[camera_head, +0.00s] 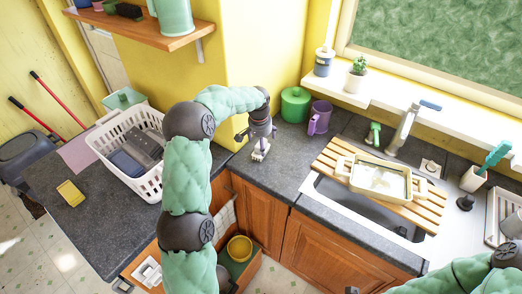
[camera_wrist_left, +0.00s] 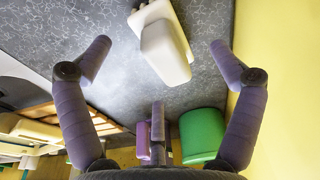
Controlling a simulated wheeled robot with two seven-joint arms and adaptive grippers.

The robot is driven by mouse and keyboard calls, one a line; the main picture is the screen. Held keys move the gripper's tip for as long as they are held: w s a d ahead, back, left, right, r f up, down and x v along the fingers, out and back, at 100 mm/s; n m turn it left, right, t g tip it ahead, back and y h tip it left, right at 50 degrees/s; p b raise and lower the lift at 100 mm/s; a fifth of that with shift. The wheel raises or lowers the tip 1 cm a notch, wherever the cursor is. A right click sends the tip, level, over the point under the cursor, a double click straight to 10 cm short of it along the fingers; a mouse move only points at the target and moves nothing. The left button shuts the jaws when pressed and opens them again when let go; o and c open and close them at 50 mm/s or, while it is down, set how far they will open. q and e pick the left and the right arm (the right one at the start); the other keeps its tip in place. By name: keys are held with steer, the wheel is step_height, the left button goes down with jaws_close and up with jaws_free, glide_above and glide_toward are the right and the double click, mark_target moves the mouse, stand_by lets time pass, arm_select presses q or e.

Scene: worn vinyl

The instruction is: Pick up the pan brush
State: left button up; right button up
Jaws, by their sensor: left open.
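A small cream-white object (camera_head: 260,149), which I take to be the pan brush, stands on the dark counter near the inner corner. In the left wrist view it is a rounded white block on a paler base (camera_wrist_left: 165,52), ahead of the fingers. My left gripper (camera_head: 262,132) is over it in the head view, pointing down and partly covering it. The wrist view shows the left fingers (camera_wrist_left: 155,58) spread wide on either side of the block, with no contact visible. Of my right arm, only green and dark links show at the lower right; its gripper is out of view.
A green canister (camera_head: 295,104) and a purple mug (camera_head: 319,117) stand behind the gripper. A white basket (camera_head: 130,152) is to the left. A wooden rack (camera_head: 340,158) with a tray (camera_head: 382,179) spans the sink at the right. A yellow wall is close by.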

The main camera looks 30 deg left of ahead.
arm_select(q)
steer(key=f, duration=0.4)
steer(key=shift+w+f+b, duration=0.15)
steer(key=shift+w+b, duration=0.25)
steer(key=shift+d, duration=0.1)
steer(key=c, duration=1.3)
steer(key=shift+o, duration=0.2)
steer(key=shift+r, duration=0.7)
steer(key=s+d+r+p, duration=0.2)
steer(key=s+d+r, duration=0.1)
steer(key=r, duration=0.4)
steer(key=shift+s+r, duration=0.3)
steer(key=shift+r, duration=0.1)
steer(key=s+d+r, duration=0.1)
steer(key=s+d, duration=0.1)
steer(key=s+d+r, duration=0.1)
steer(key=s+d, duration=0.1)
steer(key=s+d+r, duration=0.2)
steer(key=s, duration=0.1)
steer(key=shift+d+p, duration=0.1)
steer(key=shift+p, duration=0.2)
steer(key=shift+f, duration=0.1)
